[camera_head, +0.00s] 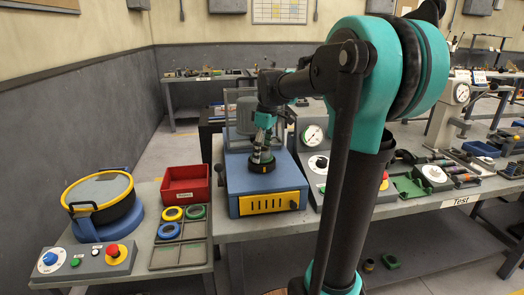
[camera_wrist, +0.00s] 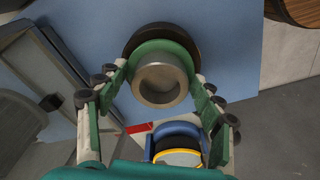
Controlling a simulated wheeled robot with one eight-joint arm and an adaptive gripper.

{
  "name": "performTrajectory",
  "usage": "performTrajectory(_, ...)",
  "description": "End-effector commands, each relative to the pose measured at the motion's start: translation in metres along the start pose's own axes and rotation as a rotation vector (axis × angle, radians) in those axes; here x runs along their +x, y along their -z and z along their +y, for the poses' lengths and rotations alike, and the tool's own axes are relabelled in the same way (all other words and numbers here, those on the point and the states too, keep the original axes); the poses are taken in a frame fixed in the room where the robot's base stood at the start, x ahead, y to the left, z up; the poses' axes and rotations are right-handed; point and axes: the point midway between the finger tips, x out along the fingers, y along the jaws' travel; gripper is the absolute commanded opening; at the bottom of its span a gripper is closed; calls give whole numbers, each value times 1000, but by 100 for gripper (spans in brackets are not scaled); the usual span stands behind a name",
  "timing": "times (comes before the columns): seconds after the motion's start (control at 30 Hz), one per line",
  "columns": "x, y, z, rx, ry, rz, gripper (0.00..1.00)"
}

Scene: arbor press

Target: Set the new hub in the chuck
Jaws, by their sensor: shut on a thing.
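The new hub, a grey metal cylinder with a hollow end and a green flange, shows in the wrist view (camera_wrist: 160,82). My gripper (camera_wrist: 158,72) has one finger on each side of it and is shut on it. The dark round chuck (camera_wrist: 138,38) lies behind the hub, mostly covered by it. In the head view my gripper (camera_head: 262,141) points down over the black chuck (camera_head: 262,166) on the blue machine (camera_head: 236,178). The hub is small there, low between the fingers. I cannot tell whether it is seated or just above the chuck.
A red bin (camera_head: 186,184) and a grey tray (camera_head: 179,254) with yellow, green and blue rings stand to the left. A round yellow-rimmed machine (camera_head: 98,193) and a button box (camera_head: 84,263) stand further left. A dial gauge (camera_head: 313,135) is close at the right.

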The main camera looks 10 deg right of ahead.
Motion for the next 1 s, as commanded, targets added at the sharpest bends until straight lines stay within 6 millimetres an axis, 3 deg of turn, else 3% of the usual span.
performTrajectory(0.2, 4, 0, 0, 0, 0, 0, 16)
performTrajectory(0.23, 4, 0, 0, 0, 0, 0, 71)
performTrajectory(0.4, 3, 0, 0, 0, 0, 0, 91)
performTrajectory(0.77, 2, 0, 0, 0, 0, 0, 91)
performTrajectory(1.0, -29, -1, 0, 1, 0, 0, 91)
